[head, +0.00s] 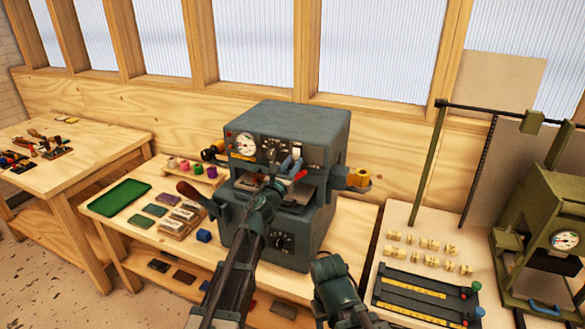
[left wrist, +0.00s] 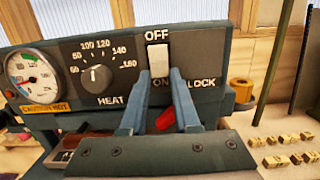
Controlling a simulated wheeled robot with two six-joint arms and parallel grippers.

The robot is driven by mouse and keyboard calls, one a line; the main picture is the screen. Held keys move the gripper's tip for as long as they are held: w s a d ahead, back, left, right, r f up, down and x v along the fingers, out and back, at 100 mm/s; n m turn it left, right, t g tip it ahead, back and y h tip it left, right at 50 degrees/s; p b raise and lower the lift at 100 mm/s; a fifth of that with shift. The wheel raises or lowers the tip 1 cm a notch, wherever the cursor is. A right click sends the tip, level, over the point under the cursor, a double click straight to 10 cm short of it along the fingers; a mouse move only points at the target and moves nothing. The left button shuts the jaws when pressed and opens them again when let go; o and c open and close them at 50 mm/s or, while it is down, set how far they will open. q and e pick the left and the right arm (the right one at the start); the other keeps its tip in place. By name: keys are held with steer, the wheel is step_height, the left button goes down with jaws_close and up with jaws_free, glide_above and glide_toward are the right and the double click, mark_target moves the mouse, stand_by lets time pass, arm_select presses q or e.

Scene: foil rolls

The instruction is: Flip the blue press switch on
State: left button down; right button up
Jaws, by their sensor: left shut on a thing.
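The blue-grey press (head: 298,128) stands on the middle bench, with a gauge and a dial on its front panel. The switch sits high, towards OFF. My left gripper (head: 289,164) is at the press front. In the left wrist view its two fingers (left wrist: 160,88) stand on either side of the switch's lower part and are shut on it. My right arm (head: 335,283) is low in front of the press; its fingers cannot be made out.
A red-tipped lever (head: 300,175) is close to my left gripper. A green tray (head: 119,197), small blocks and foil rolls (head: 184,166) lie left of the press. An orange roll (head: 359,177) is at its right. A green press (head: 555,235) stands far right.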

stand_by(0.3)
arm_select(q)
steer(key=c, duration=0.6)
jaws_free()
steer(key=shift+c, duration=0.2)
steer(key=b+v, duration=0.1)
steer(key=v, duration=1.3)
steer(key=shift+b, duration=0.35)
steer(key=shift+w, duration=0.1)
